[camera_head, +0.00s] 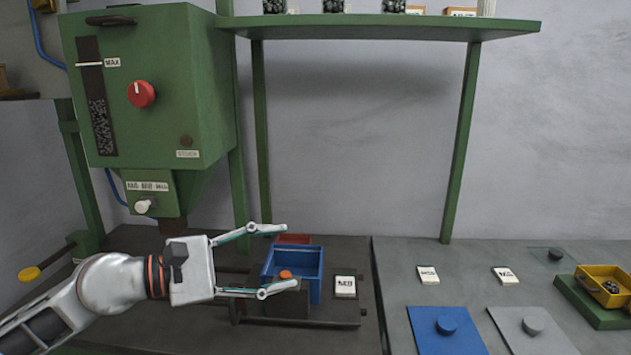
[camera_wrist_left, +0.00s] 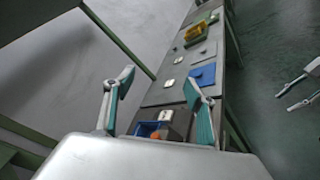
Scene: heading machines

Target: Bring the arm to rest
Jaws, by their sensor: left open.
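My left gripper (camera_head: 288,256) reaches in from the left in the head view, with its two fingers spread wide and nothing between the tips. The fingers appear over and beside the blue bin (camera_head: 312,262) with an orange knob (camera_head: 285,274) at its front; the height gap cannot be told. In the left wrist view the same fingers (camera_wrist_left: 158,82) stand apart and empty, with the blue bin (camera_wrist_left: 148,129) below. My right gripper (camera_wrist_left: 284,101) shows only partly at the right edge of the left wrist view, its fingers apart.
A green machine (camera_head: 150,90) with a red dial (camera_head: 141,94) stands close above my left arm. A red bin (camera_head: 293,239) sits behind the blue one. A blue plate (camera_head: 445,330), grey plate (camera_head: 533,330) and yellow bin (camera_head: 603,285) lie right. A green shelf (camera_head: 380,27) spans above.

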